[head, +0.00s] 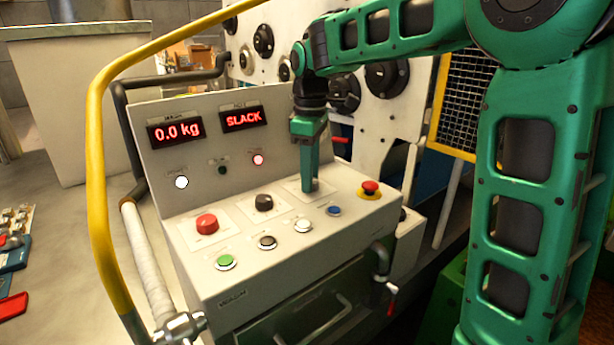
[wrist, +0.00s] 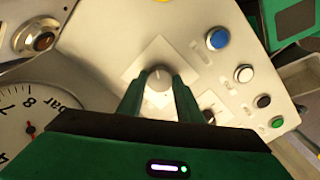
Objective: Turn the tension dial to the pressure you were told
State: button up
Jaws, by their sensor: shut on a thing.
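The tension dial (wrist: 158,78) is a small round grey knob on a pale square plate, seen in the wrist view. My gripper (wrist: 159,84) is shut on it, with one green finger on each side. In the head view my gripper (head: 310,188) points straight down onto the panel's right rear part and hides the dial. The left display (head: 176,131) reads 0.0 kg in red. The right display (head: 243,118) reads SLACK. A pressure gauge (wrist: 30,125) marked bar shows partly at the lower left of the wrist view; its full scale is cut off.
A red knob (head: 207,223) and a black knob (head: 264,202) stand left of my gripper. Several push buttons line the front, including a blue button (head: 333,210). A red emergency stop (head: 370,188) is close on the right. A yellow rail (head: 97,150) curves along the left.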

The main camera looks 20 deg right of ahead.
jog(key=m, duration=1)
jog(key=shift+r+m, duration=0.1)
jog(key=shift+m, duration=0.3)
jog(key=m, duration=0.5)
jog(key=shift+w, duration=0.1)
jog(key=shift+m, duration=2.4)
jog(key=o, duration=1)
jog(key=shift+o, duration=0.2)
